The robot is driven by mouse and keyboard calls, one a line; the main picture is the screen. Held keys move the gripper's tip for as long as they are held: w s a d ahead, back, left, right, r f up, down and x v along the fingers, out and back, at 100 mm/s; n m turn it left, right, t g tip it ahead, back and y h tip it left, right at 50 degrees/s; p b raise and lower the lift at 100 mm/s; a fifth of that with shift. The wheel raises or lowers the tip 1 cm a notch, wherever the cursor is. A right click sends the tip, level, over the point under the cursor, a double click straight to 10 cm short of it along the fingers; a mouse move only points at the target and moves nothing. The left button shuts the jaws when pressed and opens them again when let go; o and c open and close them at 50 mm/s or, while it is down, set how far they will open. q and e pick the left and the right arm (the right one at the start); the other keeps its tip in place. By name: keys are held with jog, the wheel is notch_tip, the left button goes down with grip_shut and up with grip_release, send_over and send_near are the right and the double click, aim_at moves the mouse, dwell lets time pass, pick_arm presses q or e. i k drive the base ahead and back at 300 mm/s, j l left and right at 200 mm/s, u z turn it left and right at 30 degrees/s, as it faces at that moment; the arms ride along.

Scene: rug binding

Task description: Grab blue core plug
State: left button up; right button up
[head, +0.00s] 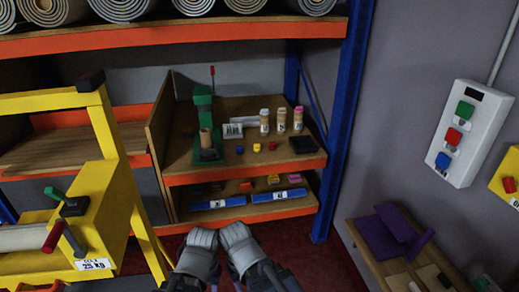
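No small blue plug stands out in the head view. Two long blue pieces with white labels, one at left (218,203) and one at right (277,194), lie on the lower board's front edge. My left gripper (203,238) and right gripper (236,234) are side by side at the bottom middle, below and in front of the shelf. Their fingertips are not clear, and I see nothing held.
The shelf (246,168) also carries a green press-like tool (205,125), several capped bottles and a black tray (303,145). A yellow machine (96,215) stands left, a blue post (348,115) right of the shelf. A wooden bench (372,250) with purple pieces is at lower right.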

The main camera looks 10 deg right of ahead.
aim_at(239, 150)
jog(key=i+l+z, duration=0.15)
jog(key=i+z, duration=0.2)
jog(key=i, duration=0.15)
jog(key=i+z, duration=0.35)
jog(key=i, duration=0.15)
jog(key=i+j+z, duration=0.1)
jog(key=i+z, duration=0.25)
jog(key=i, duration=0.15)
